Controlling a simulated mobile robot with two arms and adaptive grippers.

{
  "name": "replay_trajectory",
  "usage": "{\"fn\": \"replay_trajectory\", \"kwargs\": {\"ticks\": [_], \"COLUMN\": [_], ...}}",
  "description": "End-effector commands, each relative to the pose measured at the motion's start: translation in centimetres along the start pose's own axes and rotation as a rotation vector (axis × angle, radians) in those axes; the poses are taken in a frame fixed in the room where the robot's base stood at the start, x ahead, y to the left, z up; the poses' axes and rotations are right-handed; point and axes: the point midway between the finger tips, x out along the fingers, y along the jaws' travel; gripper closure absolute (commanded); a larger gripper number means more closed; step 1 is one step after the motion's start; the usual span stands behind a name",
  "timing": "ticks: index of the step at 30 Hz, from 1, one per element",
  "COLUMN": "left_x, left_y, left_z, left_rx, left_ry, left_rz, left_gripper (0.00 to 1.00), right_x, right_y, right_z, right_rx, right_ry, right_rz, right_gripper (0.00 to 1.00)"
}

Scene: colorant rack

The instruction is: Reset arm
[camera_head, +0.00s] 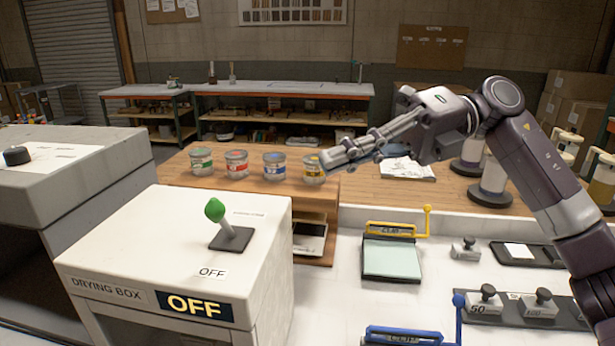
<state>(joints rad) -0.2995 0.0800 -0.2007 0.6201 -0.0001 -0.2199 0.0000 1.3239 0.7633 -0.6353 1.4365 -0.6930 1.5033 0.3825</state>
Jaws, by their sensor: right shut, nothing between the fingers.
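My right gripper (328,161) is at the upper middle of the head view, on the arm that comes in from the right. It points left and is shut with nothing between its fingers. My left gripper is out of view.
The drying box (130,235), marked OFF, has a green-tipped lever (216,212). A yellow-handled clip frame (391,258) and weights (487,300) lie on the white table.

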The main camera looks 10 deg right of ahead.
Motion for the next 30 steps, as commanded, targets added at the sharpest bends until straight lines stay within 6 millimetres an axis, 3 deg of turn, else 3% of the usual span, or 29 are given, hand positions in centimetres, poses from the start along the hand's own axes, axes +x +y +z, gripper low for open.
{"fn": "replay_trajectory", "kwargs": {"ticks": [5, 17, 20, 30], "left_x": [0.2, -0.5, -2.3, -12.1], "left_y": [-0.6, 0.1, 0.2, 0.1], "left_z": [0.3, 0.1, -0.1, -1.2], "left_rx": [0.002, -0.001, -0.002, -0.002], "left_ry": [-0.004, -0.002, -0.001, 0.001], "left_rz": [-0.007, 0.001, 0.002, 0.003], "left_gripper": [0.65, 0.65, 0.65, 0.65], "right_x": [-1.1, -1.3, -1.7, -3.7], "right_y": [0.0, 0.7, 2.4, 11.3], "right_z": [0.0, 0.2, 0.9, 4.3], "right_rx": [0.000, 0.000, -0.001, 0.000], "right_ry": [-0.001, 0.000, 0.000, 0.000], "right_rz": [0.001, 0.001, 0.001, 0.000], "right_gripper": [1.00, 1.00, 1.00, 1.00]}}
